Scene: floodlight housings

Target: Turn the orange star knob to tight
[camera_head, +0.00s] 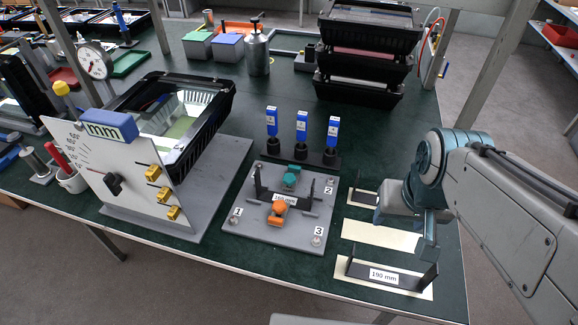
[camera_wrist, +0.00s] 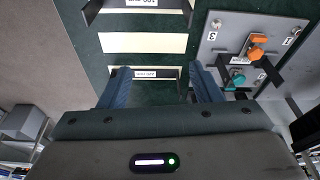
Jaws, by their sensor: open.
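The orange star knob (camera_head: 277,212) sits on a dark bracket (camera_head: 307,204) in the middle of a grey plate (camera_head: 250,232) marked 1, 2 and 3. A teal knob (camera_head: 291,177) sits behind it on the same plate. In the wrist view the orange knob (camera_wrist: 257,45) is at the upper right, with the teal knob (camera_wrist: 236,77) below it. My gripper (camera_wrist: 160,75) is open and empty, its two fingers apart over the pale strips to the right of the plate. In the head view my gripper (camera_head: 425,243) is well clear of the orange knob. Any tight marking is not legible.
A dark bracket labelled 190 mm (camera_head: 384,276) lies near the front edge, by a bare cream strip (camera_head: 381,234). Three blue-topped tools (camera_head: 302,128) stand in a rack behind the plate. A white panel with a black dial (camera_head: 113,184) and a floodlight housing (camera_head: 212,124) stand left.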

